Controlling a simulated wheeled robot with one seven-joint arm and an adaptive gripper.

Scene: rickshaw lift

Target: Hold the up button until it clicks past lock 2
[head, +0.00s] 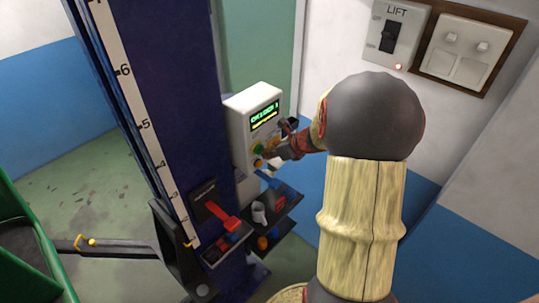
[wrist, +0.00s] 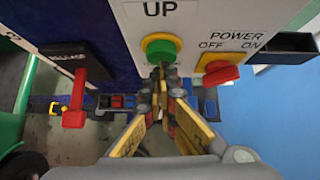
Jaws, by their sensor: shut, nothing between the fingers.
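The white control box (head: 240,125) is on the right side of the blue lift column (head: 170,100), with a lit display whose text is too small to read. The green up button (wrist: 160,48) in its yellow ring sits under the word UP in the wrist view. My gripper (wrist: 163,78) is shut and empty, its fingertips right at the lower edge of the button; I cannot tell whether they touch or press it. In the head view my gripper (head: 272,155) is at the front of the box and partly hides its controls. The black lift carriage (head: 178,255) is low on the column.
A red power knob (wrist: 219,72) is right of the button. A red release lever (wrist: 75,100) is at the left. A numbered scale (head: 135,95) runs down the column. A green vehicle body (head: 30,250) is at left. A wall switch (head: 390,36) marked LIFT is upper right.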

